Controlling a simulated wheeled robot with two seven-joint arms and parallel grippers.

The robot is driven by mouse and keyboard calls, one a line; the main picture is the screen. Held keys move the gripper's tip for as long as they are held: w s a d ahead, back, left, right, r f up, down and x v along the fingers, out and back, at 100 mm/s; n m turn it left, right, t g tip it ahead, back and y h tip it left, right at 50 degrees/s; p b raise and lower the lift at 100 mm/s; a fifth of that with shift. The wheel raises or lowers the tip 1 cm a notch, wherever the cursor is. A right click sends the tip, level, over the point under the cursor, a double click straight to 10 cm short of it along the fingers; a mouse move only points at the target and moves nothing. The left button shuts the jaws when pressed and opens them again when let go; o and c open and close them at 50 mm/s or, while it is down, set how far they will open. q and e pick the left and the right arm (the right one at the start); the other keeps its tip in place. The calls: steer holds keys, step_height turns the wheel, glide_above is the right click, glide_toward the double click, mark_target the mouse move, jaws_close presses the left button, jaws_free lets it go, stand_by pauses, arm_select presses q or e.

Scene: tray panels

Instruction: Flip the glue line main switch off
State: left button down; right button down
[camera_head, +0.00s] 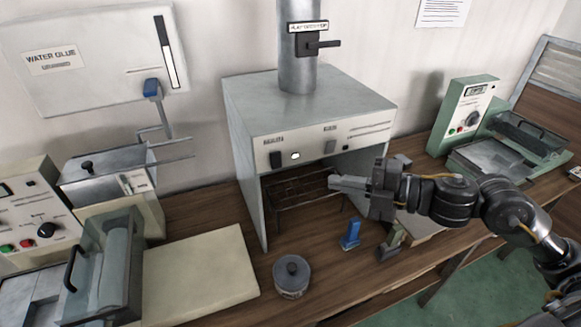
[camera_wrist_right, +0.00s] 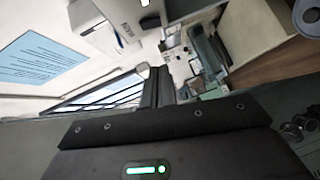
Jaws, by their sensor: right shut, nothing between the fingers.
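No label reading "glue line main switch" is legible. A white box marked "WATER GLUE" (camera_head: 90,58) hangs on the wall at the upper left, with a gauge strip and a blue-handled valve (camera_head: 151,88) below it. The grey hood (camera_head: 310,115) in the middle carries a dark rocker switch (camera_head: 276,159), a white lamp (camera_head: 295,155) and a second, lighter switch (camera_head: 330,146); their labels are too small to read. My right gripper (camera_head: 338,184) is shut and empty, pointing left at the hood's open front, below these switches. It also shows in the wrist view (camera_wrist_right: 158,88). My left gripper is out of view.
A left control panel (camera_head: 30,205) has a black knob and coloured buttons. A green-grey panel (camera_head: 465,115) stands at the right. A lidded pot (camera_head: 291,276) and a blue clamp-like thing (camera_head: 350,235) stand on the wooden bench. A pale board (camera_head: 205,275) lies left of the pot.

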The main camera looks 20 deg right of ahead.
steer(key=p, duration=0.4)
glide_toward(273, 166)
steer(key=a, duration=0.4)
steer(key=w, duration=0.2)
steer(key=w+p, duration=0.1)
steer(key=shift+w+a+f, duration=0.15)
steer(key=shift+w+f, duration=0.25)
